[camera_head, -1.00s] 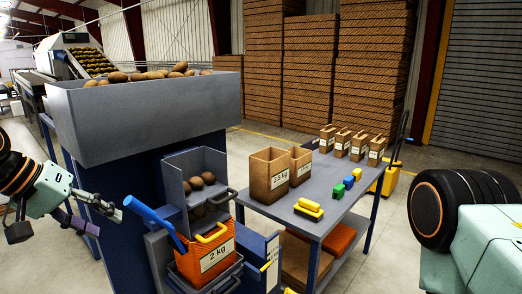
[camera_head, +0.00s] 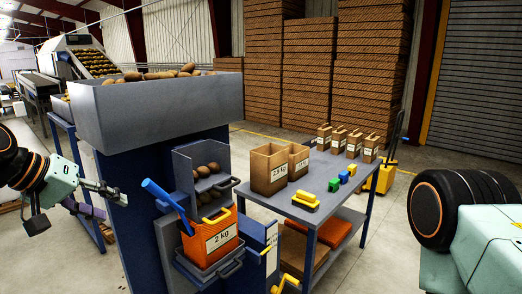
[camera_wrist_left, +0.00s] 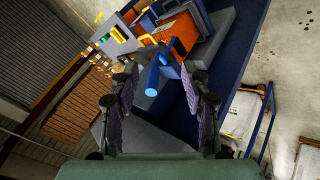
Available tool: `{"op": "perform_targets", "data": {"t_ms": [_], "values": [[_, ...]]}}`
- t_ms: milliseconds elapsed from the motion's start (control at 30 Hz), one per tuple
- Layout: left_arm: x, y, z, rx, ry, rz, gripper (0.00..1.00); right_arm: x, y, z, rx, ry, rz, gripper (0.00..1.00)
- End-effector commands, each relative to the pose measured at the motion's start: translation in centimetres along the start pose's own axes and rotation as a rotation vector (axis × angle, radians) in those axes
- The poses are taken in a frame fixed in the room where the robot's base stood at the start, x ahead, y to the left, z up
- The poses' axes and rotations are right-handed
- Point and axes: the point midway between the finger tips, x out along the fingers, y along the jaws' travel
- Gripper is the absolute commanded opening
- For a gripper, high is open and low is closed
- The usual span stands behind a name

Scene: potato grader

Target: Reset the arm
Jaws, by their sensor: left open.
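My left gripper (camera_head: 96,203) is at the left of the head view, beside the dark blue grader frame, with its fingers apart and nothing between them. In the left wrist view its two purple-padded fingers (camera_wrist_left: 160,100) are spread. Beyond them are a blue lever handle (camera_wrist_left: 152,80) and the orange 2 kg crate. In the head view the blue lever (camera_head: 165,200) stands tilted beside the orange crate (camera_head: 210,240), apart from the gripper. Of my right arm only a dark joint and a pale green link show at the right edge; its gripper is out of view.
A grey hopper (camera_head: 155,110) holds potatoes. A grey table (camera_head: 330,212) carries paper bags (camera_head: 268,168), a yellow-handled item (camera_head: 306,200) and small green and blue blocks. Stacked wooden crates (camera_head: 370,80) and a yellow pallet truck (camera_head: 383,178) stand behind. Open floor lies at the right.

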Motion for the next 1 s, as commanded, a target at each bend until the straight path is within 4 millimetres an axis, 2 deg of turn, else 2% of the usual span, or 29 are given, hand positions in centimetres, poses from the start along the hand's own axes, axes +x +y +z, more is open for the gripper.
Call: {"op": "perform_targets", "data": {"t_ms": [200,267,367,500,567,700,867,1000], "values": [[1.4,0.9,-1.0,0.004,0.129,0.008,0.47,0.2,0.0,0.0,0.000,0.000,0.000,0.00],[2.5,0.6,-0.5,0.007,0.154,-0.004,0.47,0.7,0.0,0.0,0.000,0.000,0.000,0.00],[5.6,-0.9,1.7,0.013,0.182,-0.051,0.47,1.8,0.0,0.0,0.000,0.001,0.000,0.00],[11.6,-4.4,7.5,0.036,0.179,-0.132,0.47,4.1,0.0,0.0,0.000,0.000,0.000,0.00],[13.7,-6.2,10.3,0.047,0.165,-0.175,0.47,5.0,0.0,0.0,0.000,0.000,0.000,0.00],[17.9,-10.3,17.4,0.082,0.105,-0.267,0.47,7.0,0.1,0.0,0.000,0.000,0.000,0.00],[21.2,-14.8,26.2,0.130,0.000,-0.359,0.47,9.3,0.1,0.0,0.000,0.000,0.000,0.00],[22.9,-18.5,34.4,0.173,-0.124,-0.426,0.47,11.3,0.1,0.0,0.000,0.000,0.000,0.00]]}}
